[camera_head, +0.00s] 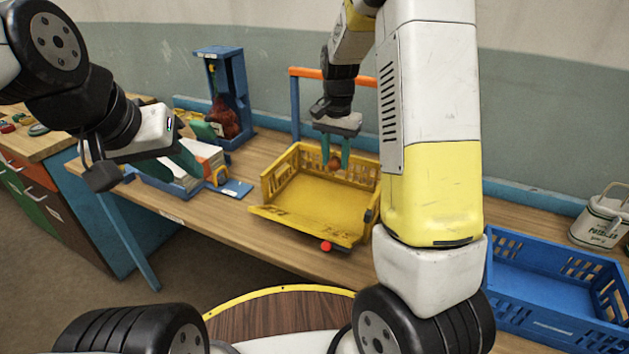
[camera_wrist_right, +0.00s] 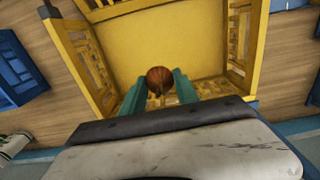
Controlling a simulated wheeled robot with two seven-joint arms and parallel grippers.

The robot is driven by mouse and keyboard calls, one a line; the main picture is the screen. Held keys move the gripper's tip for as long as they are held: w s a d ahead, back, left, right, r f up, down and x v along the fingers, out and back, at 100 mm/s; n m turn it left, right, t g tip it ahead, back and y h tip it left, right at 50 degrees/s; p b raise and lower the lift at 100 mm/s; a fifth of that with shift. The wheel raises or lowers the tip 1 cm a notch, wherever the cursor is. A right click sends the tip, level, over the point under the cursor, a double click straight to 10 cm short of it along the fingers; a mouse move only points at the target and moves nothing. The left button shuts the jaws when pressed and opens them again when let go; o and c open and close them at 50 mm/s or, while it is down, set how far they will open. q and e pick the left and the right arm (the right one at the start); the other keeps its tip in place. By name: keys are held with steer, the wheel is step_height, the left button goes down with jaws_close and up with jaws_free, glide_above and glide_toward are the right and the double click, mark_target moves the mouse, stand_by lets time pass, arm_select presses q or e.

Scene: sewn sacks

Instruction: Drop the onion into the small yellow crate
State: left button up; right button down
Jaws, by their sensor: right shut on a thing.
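The onion (camera_wrist_right: 159,80) is round and reddish brown, held between the two green fingers of my right gripper (camera_wrist_right: 159,88). In the head view my right gripper (camera_head: 335,153) points down over the back part of the small yellow crate (camera_head: 318,205), with the onion (camera_head: 335,164) at its fingertips. The crate also shows in the right wrist view (camera_wrist_right: 185,40), beneath the onion. Its visible floor looks empty. How high the onion is above the floor is hard to tell. My left gripper (camera_head: 195,146) is at the left, its green fingers apart and nothing seen between them.
A blue crate (camera_head: 545,270) and a pale tin (camera_head: 602,218) stand at the right. A blue stand (camera_head: 222,90) with a dark red net sack (camera_head: 222,118) is behind my left gripper. An orange-topped frame (camera_head: 308,73) rises behind the yellow crate.

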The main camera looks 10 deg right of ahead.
steer(key=shift+f, duration=0.15)
steer(key=c, duration=0.8)
jaws_free()
steer(key=shift+c, duration=0.2)
step_height(320, 180, up, 7)
steer(key=shift+f, duration=0.1)
steer(key=shift+s+r, duration=0.1)
steer(key=shift+r, duration=0.5)
steer(key=s+a+r+n+t+y, duration=0.1)
steer(key=s+r+n+t, duration=0.2)
steer(key=s, duration=0.9)
steer(key=s+a+r+n+t+y, duration=0.1)
steer(key=s+r+n+t, duration=0.2)
steer(key=s, duration=0.9)
step_height(320, 180, up, 2)
steer(key=shift+r+n, duration=0.15)
steer(key=shift+n, duration=0.55)
